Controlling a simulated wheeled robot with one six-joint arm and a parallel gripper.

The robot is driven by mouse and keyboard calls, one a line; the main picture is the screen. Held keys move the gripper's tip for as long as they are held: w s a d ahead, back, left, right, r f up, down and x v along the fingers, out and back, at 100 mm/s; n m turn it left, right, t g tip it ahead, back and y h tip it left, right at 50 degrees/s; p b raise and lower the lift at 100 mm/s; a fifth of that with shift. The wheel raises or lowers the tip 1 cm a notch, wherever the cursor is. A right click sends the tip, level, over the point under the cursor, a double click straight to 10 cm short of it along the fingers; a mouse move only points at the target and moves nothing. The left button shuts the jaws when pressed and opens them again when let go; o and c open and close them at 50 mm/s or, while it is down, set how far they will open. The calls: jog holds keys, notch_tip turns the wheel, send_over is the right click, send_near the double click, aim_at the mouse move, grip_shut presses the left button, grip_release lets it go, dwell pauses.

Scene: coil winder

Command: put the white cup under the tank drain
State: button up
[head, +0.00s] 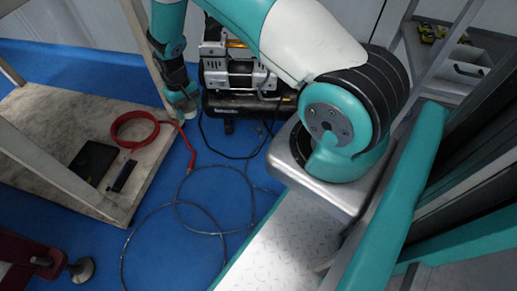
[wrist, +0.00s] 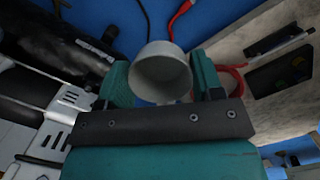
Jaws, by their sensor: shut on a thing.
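The white cup (wrist: 160,72) is held between the two teal and black fingers of my gripper (wrist: 162,80) in the wrist view, with its round mouth toward the camera. In the head view, my gripper (head: 181,101) is low between the bench and the compressor, and only a small pale part of the cup (head: 189,114) shows at its tip. The compressor's black tank (head: 245,106) lies just right of my gripper. I cannot make out the drain in either view.
A worktop (head: 60,110) at left holds a red hose coil (head: 117,132) and a black tablet (head: 92,162). A thin cable (head: 182,202) loops over the blue floor (head: 165,245). Black cords run beside the tank. Open floor lies below my gripper.

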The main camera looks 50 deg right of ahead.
jog(key=s+d+f+m, duration=0.2)
jog(key=s+f+m, duration=0.1)
jog(key=s+f, duration=2.05)
jog(key=w+d+b, duration=0.2)
jog(key=w+d, duration=0.1)
jog(key=d, duration=0.3)
jog(key=w+d+f+b, duration=0.1)
jog(key=w+d+b, duration=0.1)
jog(key=d, duration=0.4)
jog(key=w+d+f+b, duration=0.1)
jog(key=w+d+b, duration=0.1)
jog(key=w+d, duration=0.2)
jog(key=shift+d+f, duration=0.25)
jog(key=shift+d, duration=0.65)
jog(key=shift+s+a+f+b, duration=0.1)
jog(key=shift+f+b, duration=0.1)
jog(key=shift+f, duration=0.15)
jog(key=shift+a+f+b, duration=0.1)
jog(key=shift+f+b, duration=0.05)
jog(key=shift+f, duration=0.2)
notch_tip(320, 180, down, 5)
jog(key=b, duration=0.3)
jog(key=shift+d+f+b, duration=0.15)
jog(key=shift+f+b, duration=0.15)
jog(key=shift+b, duration=0.1)
jog(key=shift+r, duration=0.2)
jog(key=shift+f, duration=0.1)
